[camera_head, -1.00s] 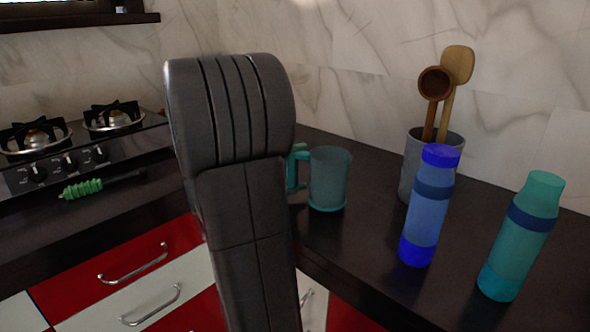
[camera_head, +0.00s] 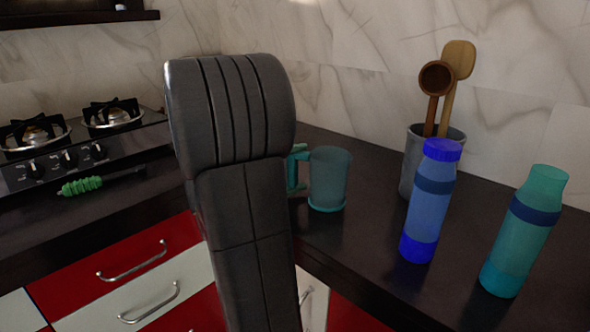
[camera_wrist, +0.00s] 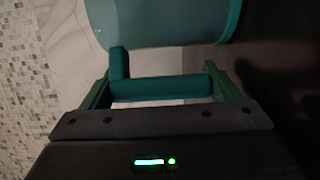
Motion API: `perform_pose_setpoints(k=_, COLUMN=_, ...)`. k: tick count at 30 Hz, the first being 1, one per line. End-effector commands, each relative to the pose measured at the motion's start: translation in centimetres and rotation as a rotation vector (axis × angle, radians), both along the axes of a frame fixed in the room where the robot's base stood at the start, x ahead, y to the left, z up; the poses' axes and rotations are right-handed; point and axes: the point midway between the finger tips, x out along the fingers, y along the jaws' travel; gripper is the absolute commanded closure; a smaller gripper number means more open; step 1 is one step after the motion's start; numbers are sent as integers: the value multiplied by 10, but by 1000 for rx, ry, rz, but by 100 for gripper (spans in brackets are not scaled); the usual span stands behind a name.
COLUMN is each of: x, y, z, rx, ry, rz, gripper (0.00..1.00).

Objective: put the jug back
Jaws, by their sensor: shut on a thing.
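The jug (camera_head: 329,180) is a translucent teal vessel with a handle on its left side. In the head view it appears over the dark counter behind my arm, and I cannot tell there whether it touches the counter. In the wrist view the jug (camera_wrist: 165,20) fills the top of the picture. My gripper (camera_wrist: 160,88) is shut on its teal handle, with one green finger at each end of the handle bar.
A blue bottle (camera_head: 431,205) and a teal bottle (camera_head: 522,232) stand right of the jug on the dark counter (camera_head: 375,255). A grey utensil pot (camera_head: 412,160) holds wooden spoons behind them. A gas stove (camera_head: 75,150) and a green-handled tool (camera_head: 82,186) are at left.

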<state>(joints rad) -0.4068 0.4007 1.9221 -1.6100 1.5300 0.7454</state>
Motion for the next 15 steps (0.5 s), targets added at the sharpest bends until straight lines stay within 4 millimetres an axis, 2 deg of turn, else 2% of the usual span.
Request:
perform_pose_setpoints(k=12, x=0, y=0, z=-2, rx=-1, ry=0, rz=0, gripper=79)
perform_pose_setpoints(k=13, x=0, y=0, z=-2, rx=-1, ry=0, rz=0, gripper=15)
perform_pose_setpoints(k=15, x=0, y=0, z=-2, rx=0, ry=0, rz=0, gripper=1)
